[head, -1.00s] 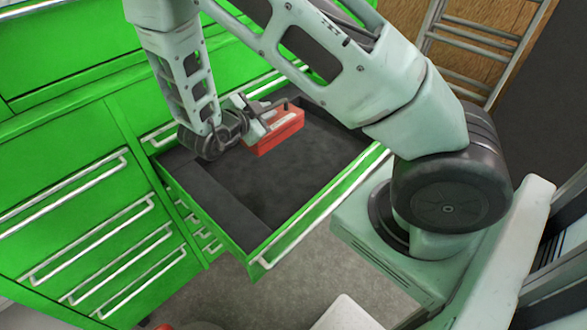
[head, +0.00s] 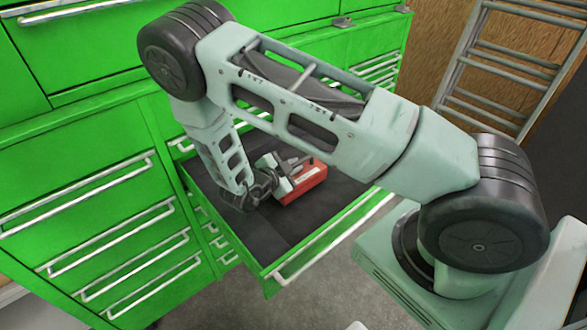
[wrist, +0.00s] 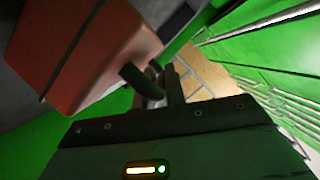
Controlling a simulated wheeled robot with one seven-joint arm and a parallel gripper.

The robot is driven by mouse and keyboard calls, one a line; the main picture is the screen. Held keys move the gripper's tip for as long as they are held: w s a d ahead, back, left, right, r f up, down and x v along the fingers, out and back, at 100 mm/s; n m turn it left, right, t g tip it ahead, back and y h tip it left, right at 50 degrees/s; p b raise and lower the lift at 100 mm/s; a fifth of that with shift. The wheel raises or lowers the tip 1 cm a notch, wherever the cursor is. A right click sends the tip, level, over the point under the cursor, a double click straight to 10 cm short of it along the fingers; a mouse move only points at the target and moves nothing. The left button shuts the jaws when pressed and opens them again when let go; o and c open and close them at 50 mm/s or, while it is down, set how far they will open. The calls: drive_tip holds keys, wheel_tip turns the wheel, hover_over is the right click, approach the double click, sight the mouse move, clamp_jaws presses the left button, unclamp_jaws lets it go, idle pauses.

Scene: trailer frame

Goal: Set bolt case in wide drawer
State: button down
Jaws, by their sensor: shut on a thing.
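The bolt case is a red box (head: 304,185) with a pale label on its side. In the head view it is at the open wide drawer (head: 262,235), over its dark-lined inside. My gripper (head: 284,172) is shut on the case at its left, by what looks like its handle. In the wrist view the case (wrist: 85,50) fills the upper left and a dark handle piece (wrist: 140,78) lies by the fingers (wrist: 168,88). Whether the case touches the drawer floor I cannot tell. My arm hides the back of the drawer.
Green cabinets with closed, silver-handled drawers (head: 85,200) stand at the left and behind. The drawer's front edge has a long handle (head: 330,240). A ladder (head: 500,70) leans at the back right. Bare drawer floor shows in front of the case.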

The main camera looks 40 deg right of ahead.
drive_tip(key=shift+f, duration=0.7)
drive_tip(key=shift+f, duration=0.15)
drive_tip(key=c, duration=1.5)
unclamp_jaws()
drive_tip(key=shift+o, duration=0.2)
drive_tip(key=b+v, duration=0.2)
drive_tip(key=v, duration=0.5)
drive_tip(key=shift+a+r, duration=0.2)
drive_tip(key=shift+r, duration=0.05)
